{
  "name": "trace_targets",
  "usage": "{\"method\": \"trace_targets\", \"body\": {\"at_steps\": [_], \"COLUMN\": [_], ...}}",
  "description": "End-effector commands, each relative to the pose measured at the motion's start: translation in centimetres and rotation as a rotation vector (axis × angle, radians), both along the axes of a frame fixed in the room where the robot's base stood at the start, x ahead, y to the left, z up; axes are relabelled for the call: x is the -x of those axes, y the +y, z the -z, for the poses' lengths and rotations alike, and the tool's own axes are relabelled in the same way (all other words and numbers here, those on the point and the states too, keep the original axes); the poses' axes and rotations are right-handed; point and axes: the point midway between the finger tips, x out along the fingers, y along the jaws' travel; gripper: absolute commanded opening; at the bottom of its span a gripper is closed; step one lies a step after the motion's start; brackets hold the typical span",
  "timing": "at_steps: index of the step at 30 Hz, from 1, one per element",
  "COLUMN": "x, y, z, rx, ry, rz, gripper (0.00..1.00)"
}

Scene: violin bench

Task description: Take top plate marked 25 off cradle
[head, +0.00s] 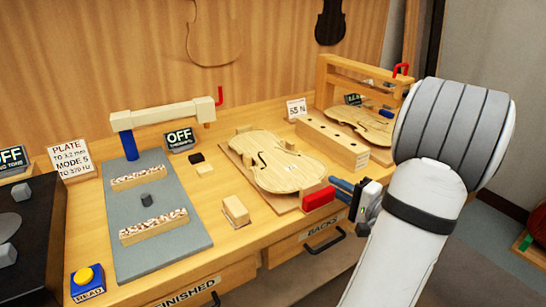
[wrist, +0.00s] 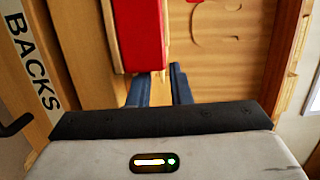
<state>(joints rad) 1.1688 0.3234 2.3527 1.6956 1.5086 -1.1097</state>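A pale violin top plate (head: 262,160) with f-holes lies flat on a wooden cradle (head: 240,164) mid-bench in the head view. A small mark shows on it, too small to read as 25. Wooden blocks stand at its edges. My gripper (head: 342,190) is at the bench's front edge, right of the plate and apart from it. Its two blue fingers look parted in the wrist view (wrist: 160,90). A red block (head: 318,198) is at the fingertips; it also shows in the wrist view (wrist: 140,35). Whether the fingers touch it is unclear.
A second violin plate (head: 365,124) lies under a wooden frame at the back right. A long drilled wooden block (head: 330,142) stands between the plates. A grey mat (head: 150,205) with two speckled strips lies left. A wooden block (head: 236,211) sits in front.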

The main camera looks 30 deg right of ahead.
Motion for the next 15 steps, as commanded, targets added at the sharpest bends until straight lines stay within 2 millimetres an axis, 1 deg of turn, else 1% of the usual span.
{"method": "trace_targets", "body": {"at_steps": [3, 7, 10, 15], "x": [-1.9, -3.5, -4.0, -4.1], "y": [0.4, 0.7, 0.9, 0.8], "z": [-0.1, -0.1, -0.1, -0.1], "rx": [0.000, 0.000, -0.001, -0.001], "ry": [0.000, 0.000, 0.000, 0.000], "rz": [-0.004, -0.002, 0.000, 0.002], "gripper": [0.18, 0.18, 0.18, 0.18]}}
